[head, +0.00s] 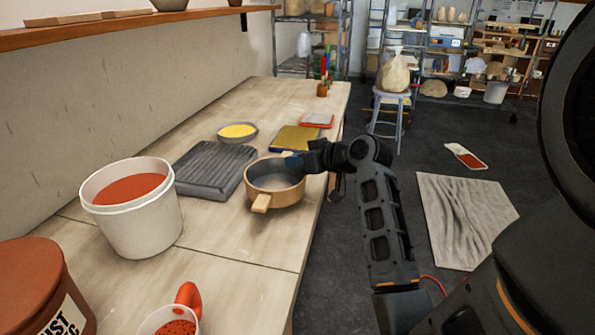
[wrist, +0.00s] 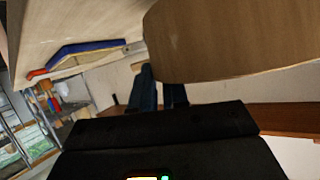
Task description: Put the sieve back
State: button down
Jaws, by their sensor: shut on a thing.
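The sieve (head: 261,200) is a round, light wooden frame with a short handle pointing toward the near side and a grey inside. It is over the right part of the table in the head view. My gripper (head: 291,161) is shut on its far right rim. In the wrist view the curved wooden wall of the sieve (wrist: 235,38) fills the upper right, and my dark blue fingers (wrist: 160,92) meet its edge. I cannot tell whether the sieve touches the table.
A grey ridged slab (head: 213,167) lies left of the sieve, with a yellow dish (head: 238,131) and a blue-edged yellow board (head: 296,138) beyond. A white bucket (head: 138,225) stands farther left. A scoop (head: 186,297) is at the front.

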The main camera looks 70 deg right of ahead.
aim_at(299, 171)
jog(key=shift+f, duration=1.7)
jog(key=shift+f, duration=0.15)
jog(key=c, duration=1.1)
grip_release()
jog(key=shift+s+r, duration=0.2)
jog(key=v, duration=1.1)
jog(key=shift+s+a+r+b, duration=0.2)
jog(key=shift+b, duration=0.15)
